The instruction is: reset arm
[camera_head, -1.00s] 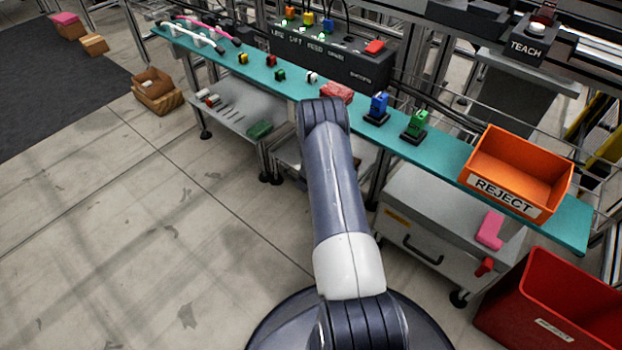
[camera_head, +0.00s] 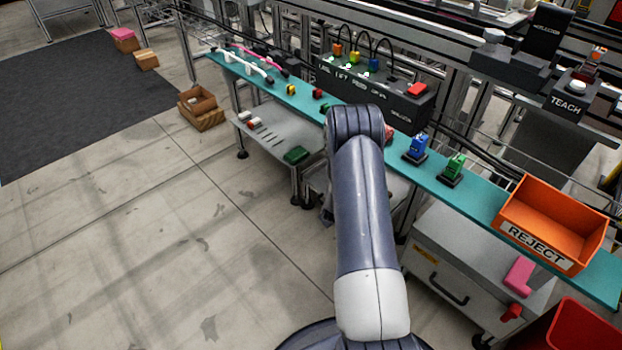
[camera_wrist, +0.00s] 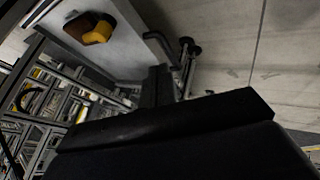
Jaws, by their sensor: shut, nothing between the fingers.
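My arm (camera_head: 365,210) reaches from the bottom of the head view toward the teal shelf (camera_head: 480,197), its far joint overlapping the shelf edge in the picture. In the wrist view my dark gripper (camera_wrist: 157,85) shows as a narrow closed shape above the wide dark wrist body. It is shut with nothing in it. In the head view the gripper is mostly hidden behind my own arm. Beyond it the wrist view shows a grey surface with a yellow and brown part (camera_wrist: 98,32) on it.
The shelf carries a blue piece (camera_head: 416,146), a green piece (camera_head: 454,167) and an orange REJECT bin (camera_head: 508,207). A black control box (camera_head: 385,92) stands behind. A grey cabinet (camera_head: 455,265) and a red bin (camera_head: 580,328) are at lower right. The floor at left is open.

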